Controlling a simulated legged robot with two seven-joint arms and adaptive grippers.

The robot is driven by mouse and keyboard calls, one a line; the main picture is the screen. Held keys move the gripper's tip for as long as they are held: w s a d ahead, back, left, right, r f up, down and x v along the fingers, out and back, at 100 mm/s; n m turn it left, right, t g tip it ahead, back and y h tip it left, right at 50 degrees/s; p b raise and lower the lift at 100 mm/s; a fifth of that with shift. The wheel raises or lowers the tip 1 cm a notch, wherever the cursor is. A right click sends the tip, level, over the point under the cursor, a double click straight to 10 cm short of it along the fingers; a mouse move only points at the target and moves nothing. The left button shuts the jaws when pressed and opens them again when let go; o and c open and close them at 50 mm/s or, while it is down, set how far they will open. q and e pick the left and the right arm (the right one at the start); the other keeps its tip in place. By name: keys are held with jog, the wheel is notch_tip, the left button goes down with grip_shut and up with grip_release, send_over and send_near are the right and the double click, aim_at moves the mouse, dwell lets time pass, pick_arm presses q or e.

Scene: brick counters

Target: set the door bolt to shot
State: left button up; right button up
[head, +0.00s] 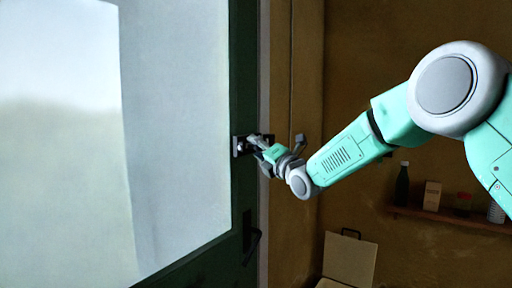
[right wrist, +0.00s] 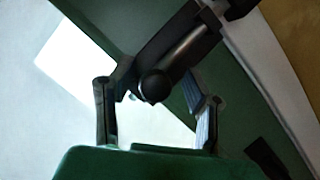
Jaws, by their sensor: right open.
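The door bolt (head: 239,146) is a dark fitting on the edge of the green door (head: 243,80), at mid-height in the head view. In the right wrist view the bolt's dark barrel (right wrist: 180,45) runs up to the right, with a round black knob (right wrist: 154,86) in front. My right gripper (head: 262,146) is at the bolt. Its fingers (right wrist: 155,108) are open, one on each side of the knob, with visible gaps. I cannot tell whether the rod enters the dark keeper (right wrist: 238,8) beside the pale frame. My left gripper is not in view.
A dark door handle (head: 252,243) sits below the bolt. The door has a large pale glass pane (head: 175,120). At right, a wall shelf (head: 450,219) holds a dark bottle (head: 402,186), a box (head: 432,196) and other items. An open box (head: 348,260) is at the bottom.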

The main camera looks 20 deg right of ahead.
jog(key=shift+w+a, duration=0.1)
jog(key=shift+a, duration=0.1)
jog(key=shift+c, duration=1.3)
jog(key=shift+a, duration=0.1)
grip_shut()
jog(key=w+d, duration=0.2)
jog(key=d, duration=0.1)
jog(key=shift+w+d, duration=0.1)
jog(key=shift+w, duration=0.15)
jog(key=shift+o, duration=1.3)
grip_release()
jog(key=shift+d, duration=0.4)
